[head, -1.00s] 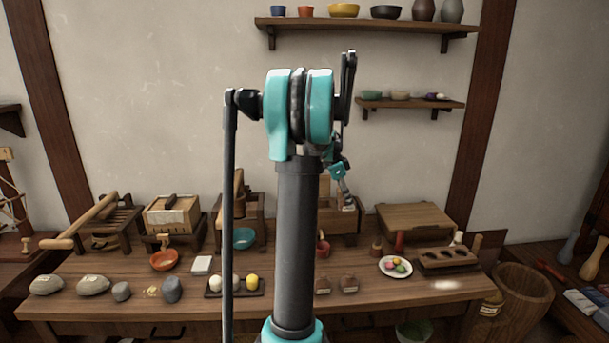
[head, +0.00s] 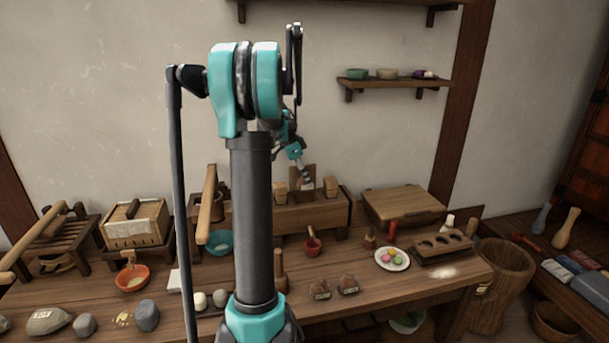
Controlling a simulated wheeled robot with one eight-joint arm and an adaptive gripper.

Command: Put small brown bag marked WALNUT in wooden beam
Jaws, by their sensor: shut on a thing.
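My gripper (head: 303,168) is up in front of the wall, partly behind my arm, above the long wooden beam (head: 310,217). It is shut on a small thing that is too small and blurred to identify. The beam stands at the back of the table, with upright wooden blocks on top; my arm hides part of its left side. Two small brown bags with pale labels, a left one (head: 320,290) and a right one (head: 348,285), stand on the table in front of it. Their labels are too small to read, so I cannot tell which is marked WALNUT.
A red cup (head: 312,247) stands before the beam. To the right are a flat wooden box (head: 403,205), a plate of coloured balls (head: 392,260) and a hollowed wooden block (head: 443,248). A teal bowl (head: 220,243) is left. The table's front right is mostly clear.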

